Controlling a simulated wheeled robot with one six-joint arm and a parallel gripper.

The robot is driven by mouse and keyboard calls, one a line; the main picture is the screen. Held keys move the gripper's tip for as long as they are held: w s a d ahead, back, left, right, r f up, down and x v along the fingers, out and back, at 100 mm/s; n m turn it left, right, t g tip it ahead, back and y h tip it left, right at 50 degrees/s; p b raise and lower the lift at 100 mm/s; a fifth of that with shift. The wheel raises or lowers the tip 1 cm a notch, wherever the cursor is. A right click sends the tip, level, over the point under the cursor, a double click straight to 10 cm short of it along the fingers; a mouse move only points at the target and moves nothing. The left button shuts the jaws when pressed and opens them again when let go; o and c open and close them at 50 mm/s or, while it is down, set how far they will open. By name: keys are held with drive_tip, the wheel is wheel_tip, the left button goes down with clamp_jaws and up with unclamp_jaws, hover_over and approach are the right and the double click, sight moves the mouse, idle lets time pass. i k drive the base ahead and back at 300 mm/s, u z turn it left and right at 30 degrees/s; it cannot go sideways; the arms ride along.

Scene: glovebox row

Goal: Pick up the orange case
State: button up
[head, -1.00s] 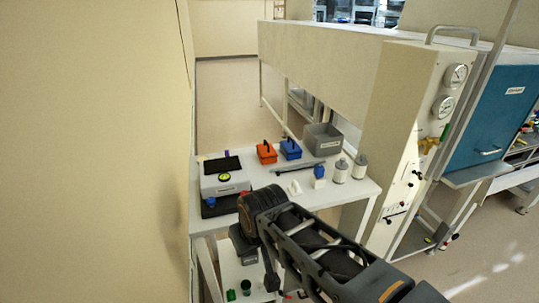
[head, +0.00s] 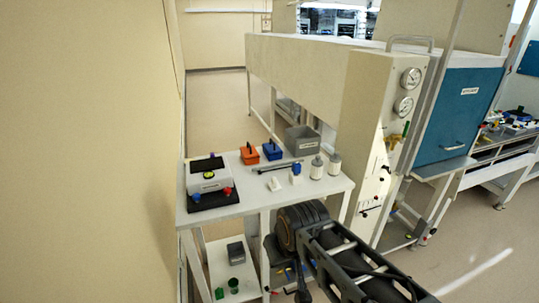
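The orange case (head: 250,155) is small, with a dark handle on top. It stands upright on the white table (head: 215,213), toward the back edge, beside a similar blue case (head: 273,151). My arm reaches in from the lower right, in front of the table. No fingertips can be made out; the end of my arm is hidden behind its own links or is out of view. Nothing touches the orange case.
A cream wall (head: 85,150) is left; the glovebox (head: 440,110) is right.

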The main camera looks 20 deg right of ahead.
sight(250, 156)
drive_tip(key=z, duration=0.2)
drive_tip(key=i, duration=0.65)
drive_tip(key=u, duration=1.05)
drive_tip(key=i, duration=0.5)
drive_tip(key=u, duration=0.1)
